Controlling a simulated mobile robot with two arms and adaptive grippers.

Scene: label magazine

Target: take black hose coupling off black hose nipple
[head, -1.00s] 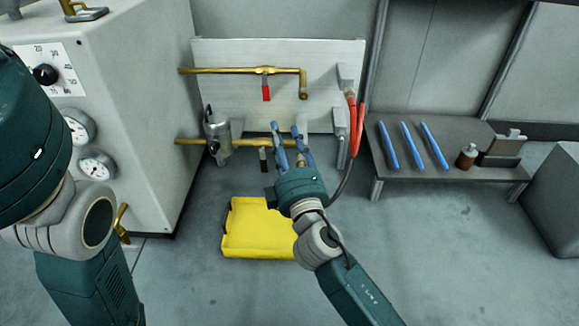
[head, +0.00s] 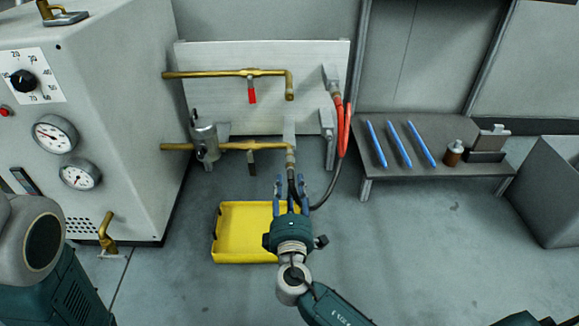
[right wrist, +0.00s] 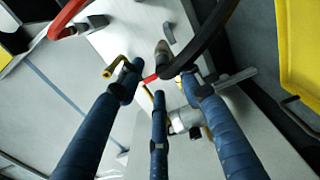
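The black hose coupling (head: 291,160) hangs at the right end of the lower brass pipe (head: 220,146). The nipple is hidden at this size; the coupling appears to be on it. The black hose (head: 326,198) runs down from there and loops up to the right. My right gripper (head: 291,184) is just below the coupling with its blue fingers apart, on both sides of the hose. In the right wrist view, the fingers (right wrist: 157,84) are spread near the dark hose and a brownish coupling (right wrist: 162,52); contact cannot be told. My left gripper is not in view.
A yellow tray (head: 232,252) lies on the floor below. The red hose (head: 342,132) hangs at the panel's right. A grey machine (head: 120,120) stands left. A low table (head: 365,160) with blue sticks and a bottle (head: 453,153) is at right. Floor at front right is clear.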

